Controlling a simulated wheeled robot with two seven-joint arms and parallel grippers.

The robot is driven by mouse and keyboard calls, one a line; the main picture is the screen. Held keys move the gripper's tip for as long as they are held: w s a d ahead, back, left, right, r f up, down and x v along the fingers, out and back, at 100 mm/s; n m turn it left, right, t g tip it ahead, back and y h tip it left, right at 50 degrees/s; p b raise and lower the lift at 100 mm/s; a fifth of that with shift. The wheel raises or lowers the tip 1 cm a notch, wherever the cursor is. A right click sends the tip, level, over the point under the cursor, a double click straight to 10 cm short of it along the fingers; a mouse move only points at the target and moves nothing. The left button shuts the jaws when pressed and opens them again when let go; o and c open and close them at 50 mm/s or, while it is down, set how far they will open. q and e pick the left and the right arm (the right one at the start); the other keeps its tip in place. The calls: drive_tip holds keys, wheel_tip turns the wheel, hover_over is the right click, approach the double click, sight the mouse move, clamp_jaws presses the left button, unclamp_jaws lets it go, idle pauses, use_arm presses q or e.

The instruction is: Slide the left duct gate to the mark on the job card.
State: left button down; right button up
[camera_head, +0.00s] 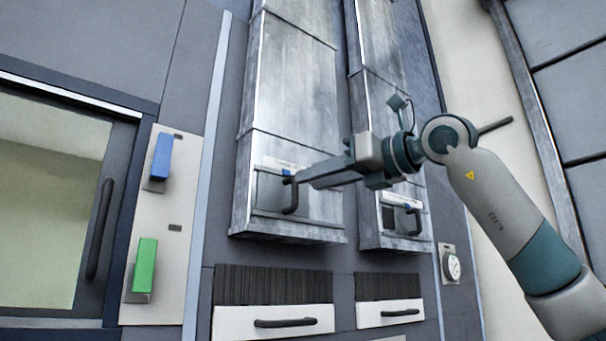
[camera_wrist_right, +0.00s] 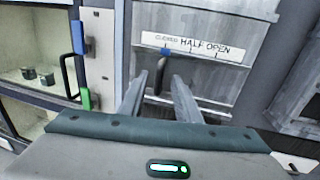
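The left duct gate (camera_head: 268,190) is a grey metal plate low on the left duct, with a dark bar handle (camera_head: 291,196). In the right wrist view the handle (camera_wrist_right: 160,76) shows between my fingertips. Above it a white scale (camera_wrist_right: 205,47) reads CLOSED, HALF, OPEN from left to right. A blue pointer (camera_wrist_right: 165,51) stands at its left part, by CLOSED. My right gripper (camera_head: 292,181) is at the handle; in the wrist view its two fingers (camera_wrist_right: 158,82) are apart, one each side of the handle. I cannot tell whether they touch it. No job card is readable. My left gripper is out of view.
The right duct gate (camera_head: 399,218) has a similar handle. Drawer fronts (camera_head: 275,321) sit below. At left are a blue block (camera_head: 161,157), a green block (camera_head: 145,266) and a windowed door (camera_head: 50,190) with a dark handle.

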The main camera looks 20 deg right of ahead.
sight(290, 194)
drive_tip(key=shift+p+x, duration=0.55)
drive_tip(key=shift+x, duration=1.4)
clamp_jaws()
